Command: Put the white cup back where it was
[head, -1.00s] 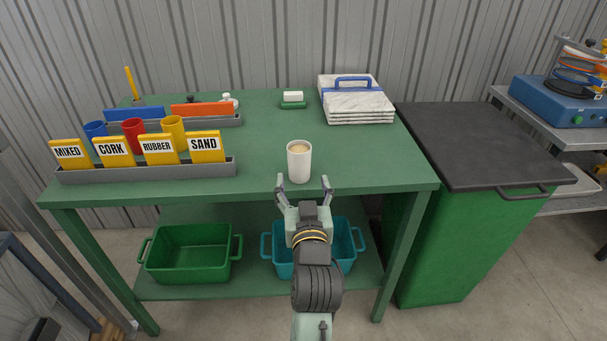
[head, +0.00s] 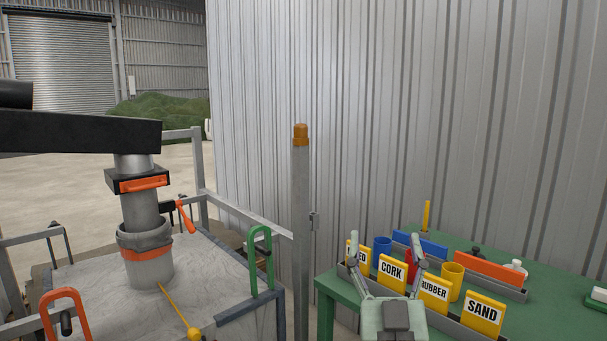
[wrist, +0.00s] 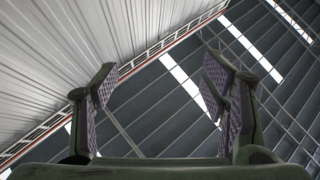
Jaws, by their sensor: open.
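The white cup is in neither current view; the head view now takes in only the left part of the green table (head: 552,246). My gripper (head: 385,240) is raised in front of the table's labelled cards, its two fingers upright and apart with nothing between them. In the wrist view my gripper (wrist: 160,78) is also open and empty, pointing up at the roof.
Yellow cards stand in a grey tray, including a SAND card (head: 483,314), with a blue cup (head: 382,246) and a yellow cup (head: 451,281) behind. A grey post (head: 301,220) and a machine with an orange-banded pipe (head: 147,255) stand left.

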